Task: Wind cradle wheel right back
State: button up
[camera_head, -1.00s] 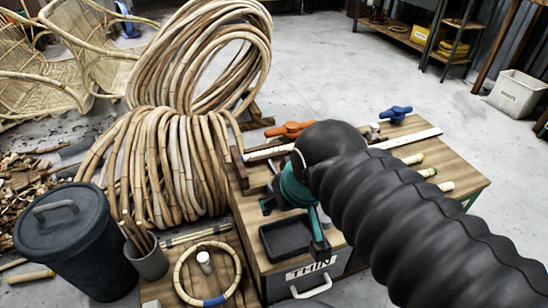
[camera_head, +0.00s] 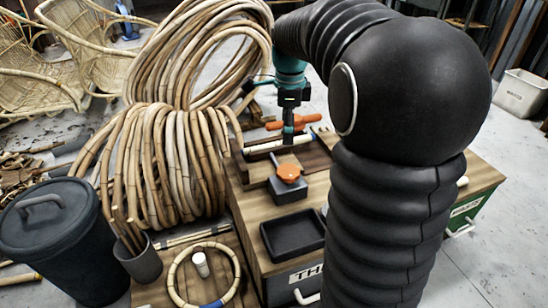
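An orange wheel or handle (camera_head: 296,122) with spread arms stands at the back of the bench, just behind the wooden cradle (camera_head: 254,168). A pale rattan pole (camera_head: 262,147) lies across the cradle. A second orange knob (camera_head: 290,173) sits on a dark block in front of it. My gripper (camera_head: 288,138), teal with dark fingers, points down over the cradle near the pole, in front of the orange wheel. Whether it touches anything is unclear. Its fingers appear close together, but their gap cannot be made out. My arm hides the bench's right part.
Large rattan coils (camera_head: 160,165) stand close on the left. A black tray (camera_head: 292,236) lies on the bench front. A lidded dark bin (camera_head: 62,240), a grey cup of sticks (camera_head: 140,262) and a rattan ring (camera_head: 180,275) are at lower left.

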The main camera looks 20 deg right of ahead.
aim_at(287, 171)
jog(key=shift+m, duration=0.5)
jog(key=f+b, duration=0.1)
jog(key=f, duration=0.8)
jog(key=w+f+b, duration=0.1)
jog(key=f, duration=0.4)
jog(key=shift+d+f+b, duration=0.3)
jog(key=shift+d+f, duration=0.05)
jog(key=c, duration=1.1)
